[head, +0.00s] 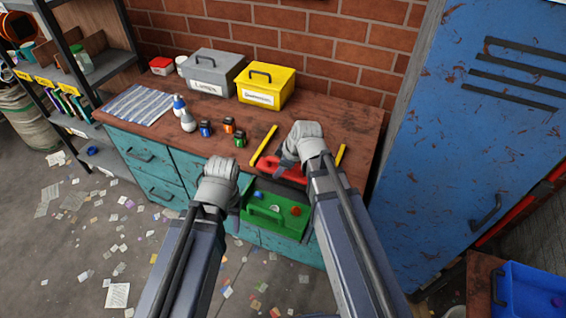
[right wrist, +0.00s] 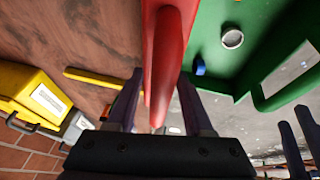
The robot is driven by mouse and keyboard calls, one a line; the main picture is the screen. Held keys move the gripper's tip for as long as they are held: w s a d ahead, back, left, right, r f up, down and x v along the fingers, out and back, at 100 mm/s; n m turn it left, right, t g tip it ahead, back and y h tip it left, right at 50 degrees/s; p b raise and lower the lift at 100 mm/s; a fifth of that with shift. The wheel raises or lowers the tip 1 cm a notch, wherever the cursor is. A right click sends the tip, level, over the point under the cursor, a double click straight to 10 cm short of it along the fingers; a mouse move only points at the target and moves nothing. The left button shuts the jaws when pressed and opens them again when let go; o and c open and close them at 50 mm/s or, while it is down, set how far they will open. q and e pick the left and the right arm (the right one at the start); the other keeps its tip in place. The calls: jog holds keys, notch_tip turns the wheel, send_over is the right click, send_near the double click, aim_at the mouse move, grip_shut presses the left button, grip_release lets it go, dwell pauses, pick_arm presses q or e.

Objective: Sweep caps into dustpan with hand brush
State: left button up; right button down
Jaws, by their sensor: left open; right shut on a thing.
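The red hand brush (head: 268,163) is in my right gripper (head: 290,158), over the front part of the bench top. In the right wrist view its red handle (right wrist: 166,50) runs between the two fingers of my right gripper (right wrist: 150,100). The green dustpan (head: 262,231) is at the bench's front edge, below and in front of the brush. A blue cap (head: 259,195) and a red cap (head: 295,211) lie in it. The right wrist view shows a pale cap (right wrist: 232,38) and a blue cap (right wrist: 200,67) there. My left gripper (head: 222,168) is open, left of the dustpan; its fingertips are mostly hidden.
Two yellow strips (head: 264,145) (head: 340,156) lie on the wooden bench top (head: 330,118). Small jars (head: 205,129) and bottles (head: 188,122) stand left of the brush. A grey box (head: 212,72) and a yellow box (head: 266,86) stand at the back. A blue locker (head: 470,130) is on the right.

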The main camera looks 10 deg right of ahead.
jog(key=shift+r+p, duration=2.6)
jog(key=shift+r, duration=0.45)
